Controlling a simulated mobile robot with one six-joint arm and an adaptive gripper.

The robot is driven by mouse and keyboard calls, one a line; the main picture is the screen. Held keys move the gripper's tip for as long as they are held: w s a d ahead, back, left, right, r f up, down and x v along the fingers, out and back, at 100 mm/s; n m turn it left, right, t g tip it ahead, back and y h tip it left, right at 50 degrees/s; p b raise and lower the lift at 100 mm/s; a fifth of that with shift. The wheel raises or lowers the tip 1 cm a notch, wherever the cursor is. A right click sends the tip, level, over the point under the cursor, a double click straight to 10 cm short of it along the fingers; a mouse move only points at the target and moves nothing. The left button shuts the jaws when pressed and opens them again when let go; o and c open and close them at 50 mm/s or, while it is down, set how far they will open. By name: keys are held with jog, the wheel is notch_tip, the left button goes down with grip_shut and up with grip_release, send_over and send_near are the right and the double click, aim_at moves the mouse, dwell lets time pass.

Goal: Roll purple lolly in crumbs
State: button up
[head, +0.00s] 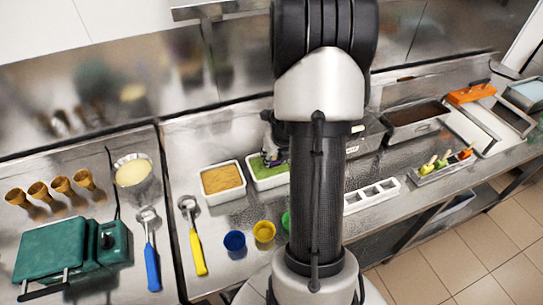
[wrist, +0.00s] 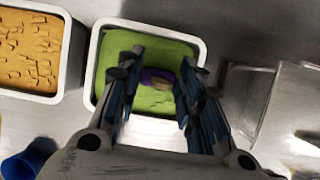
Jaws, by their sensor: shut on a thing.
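The purple lolly (wrist: 158,76) shows between my fingertips in the wrist view, low over or in a white-rimmed tray of green filling (wrist: 130,42). My gripper (wrist: 160,88) is shut on it. I cannot tell whether the lolly touches the green surface. In the head view my gripper (head: 271,158) is at the green-filled tray (head: 262,183), mostly hidden behind my arm. A white tray of orange-brown, crumb-like pieces (head: 222,181) stands just left of it, and also shows in the wrist view (wrist: 28,48).
Blue (head: 235,243) and yellow (head: 264,232) cups stand in front of the trays. A white slotted holder (head: 371,196) is right of my arm. Other lollies (head: 441,161) stand in a rack farther right. A yellow-handled scoop (head: 196,246) lies left.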

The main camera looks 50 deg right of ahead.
jog(key=shift+w+a, duration=0.4)
jog(key=shift+a, duration=0.3)
jog(key=shift+w+a, duration=0.4)
jog(key=shift+a, duration=0.3)
jog(key=shift+d, duration=0.15)
jog(key=shift+s+d, duration=0.4)
jog(key=shift+d, duration=0.25)
jog(key=shift+s+d, duration=0.4)
jog(key=shift+d, duration=0.25)
jog(key=shift+w+a+p, duration=0.3)
jog(key=shift+w+a, duration=0.15)
jog(key=shift+a, duration=0.3)
jog(key=shift+r, duration=0.1)
jog(key=shift+r+p, duration=2.85)
jog(key=shift+p, duration=0.15)
jog(key=shift+r, duration=0.1)
